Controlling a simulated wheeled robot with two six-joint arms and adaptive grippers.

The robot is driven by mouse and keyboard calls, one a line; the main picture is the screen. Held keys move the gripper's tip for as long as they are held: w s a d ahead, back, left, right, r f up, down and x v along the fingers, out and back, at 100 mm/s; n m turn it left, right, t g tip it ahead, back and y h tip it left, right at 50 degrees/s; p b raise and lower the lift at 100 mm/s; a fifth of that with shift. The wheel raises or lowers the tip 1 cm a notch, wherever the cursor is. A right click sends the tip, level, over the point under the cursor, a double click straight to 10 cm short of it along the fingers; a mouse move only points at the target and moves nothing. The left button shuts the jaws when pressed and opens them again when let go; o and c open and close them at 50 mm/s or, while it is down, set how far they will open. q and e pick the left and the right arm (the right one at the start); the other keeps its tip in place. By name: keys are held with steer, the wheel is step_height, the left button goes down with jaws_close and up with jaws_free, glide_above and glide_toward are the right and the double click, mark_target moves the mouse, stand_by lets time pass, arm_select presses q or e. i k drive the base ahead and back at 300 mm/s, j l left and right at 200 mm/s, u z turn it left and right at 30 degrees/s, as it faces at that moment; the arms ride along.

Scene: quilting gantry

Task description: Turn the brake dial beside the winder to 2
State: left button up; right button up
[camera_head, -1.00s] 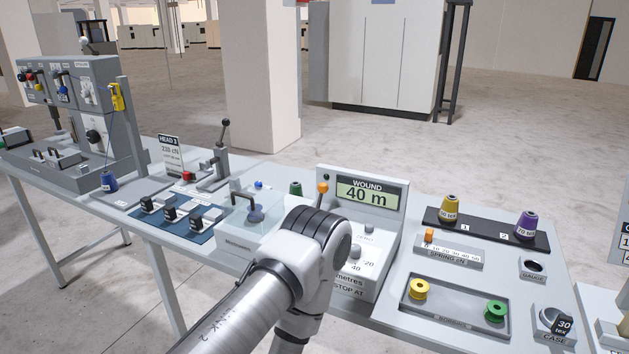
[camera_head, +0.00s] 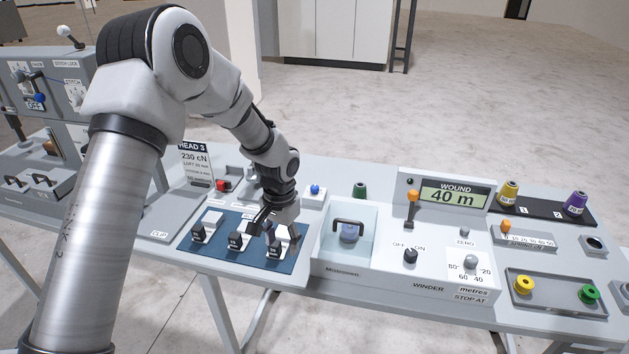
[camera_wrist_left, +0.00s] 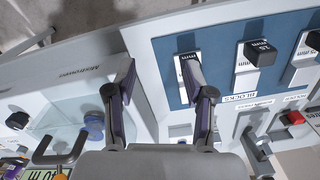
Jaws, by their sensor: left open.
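The winder (camera_head: 400,280) stands right of centre in the head view, with a display reading 40 m, an OFF/ON knob (camera_head: 410,256) and a STOP AT dial (camera_head: 470,264) marked in metres. I cannot make out a dial labelled as the brake; a small blue knob (camera_head: 315,189) sits left of the winder at the back. My left gripper (camera_head: 273,231) points down over the right part of the blue block mat, left of the winder. In the left wrist view its fingers (camera_wrist_left: 158,78) are apart with nothing between them. My right gripper is not in view.
Black-and-grey blocks stand on the blue mat (camera_head: 220,257). A clear-sided box (camera_head: 342,262) with a dark handle adjoins the winder. A HEAD 3 card (camera_head: 195,165) stands behind the mat. A grey tray (camera_head: 555,302) holds yellow and green spools at the right.

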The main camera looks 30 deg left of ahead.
mark_target(313, 189)
steer(key=i+j, duration=0.15)
steer(key=i, duration=0.35)
steer(key=i+j, duration=0.15)
steer(key=i, duration=0.3)
